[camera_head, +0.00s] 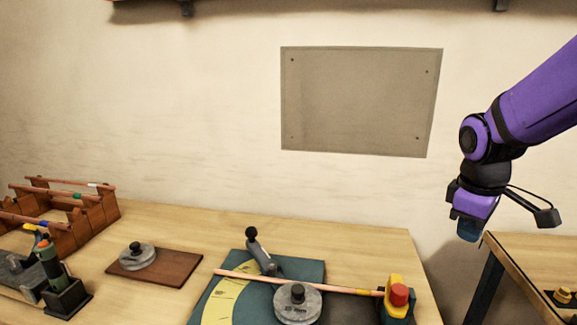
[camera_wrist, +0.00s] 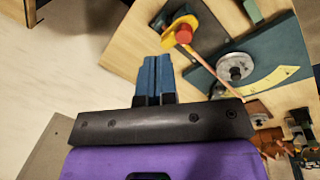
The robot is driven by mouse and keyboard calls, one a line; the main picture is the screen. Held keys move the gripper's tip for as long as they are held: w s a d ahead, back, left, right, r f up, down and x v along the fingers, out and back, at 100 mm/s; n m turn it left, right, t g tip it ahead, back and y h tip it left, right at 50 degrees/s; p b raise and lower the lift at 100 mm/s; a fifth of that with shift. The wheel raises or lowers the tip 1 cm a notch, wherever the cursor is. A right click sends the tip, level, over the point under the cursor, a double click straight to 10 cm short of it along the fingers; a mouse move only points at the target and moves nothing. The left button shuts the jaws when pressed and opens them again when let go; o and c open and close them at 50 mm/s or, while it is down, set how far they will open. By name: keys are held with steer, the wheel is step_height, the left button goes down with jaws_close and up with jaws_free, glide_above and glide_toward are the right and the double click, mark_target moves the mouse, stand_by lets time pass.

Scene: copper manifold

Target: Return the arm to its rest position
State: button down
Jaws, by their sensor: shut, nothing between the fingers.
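My purple arm reaches in from the right in the head view. My gripper (camera_head: 468,232) hangs downward in the air, near the gap between the two tables. In the wrist view its blue fingers (camera_wrist: 155,75) are together, with nothing between them. A copper pipe (camera_head: 320,286) lies across the blue-green bending plate (camera_head: 307,269), over a grey disc (camera_head: 298,304). The pipe's right end meets a yellow clamp with a red knob (camera_head: 399,294). My gripper is apart from all of these.
A wooden rack (camera_head: 88,222) with several pipes stands at the far left. A brown board (camera_head: 178,270) carries another grey disc (camera_head: 138,257). A second table (camera_head: 530,262) is at the right. A grey panel (camera_head: 360,100) hangs on the wall. The air around my gripper looks clear.

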steer(key=s+a+r+m+t, duration=0.1)
steer(key=s+r+m+t, duration=0.1)
steer(key=s, duration=0.5)
steer(key=s+a+r+m+t+y, duration=0.1)
steer(key=s+r+m, duration=0.4)
steer(key=s+r, duration=0.2)
steer(key=shift+a+t, duration=0.25)
steer(key=shift+t, duration=0.15)
steer(key=c, duration=1.7)
jaws_free()
steer(key=shift+s+m, duration=0.25)
steer(key=shift+m, duration=0.15)
steer(key=o, duration=0.8)
steer(key=shift+s, duration=0.1)
steer(key=o, duration=0.3)
steer(key=m+g+y, duration=0.1)
steer(key=g+y, duration=0.2)
steer(key=g, duration=0.2)
glide_above(402, 288)
steer(key=d, duration=0.2)
steer(key=d+f+x, duration=0.1)
steer(key=d+x, duration=0.1)
steer(key=x, duration=0.8)
steer(key=d+x, duration=0.3)
steer(key=x, duration=1.8)
steer(key=shift+s+a+f, duration=0.15)
steer(key=shift+s+f, duration=0.05)
steer(key=shift+s, duration=0.1)
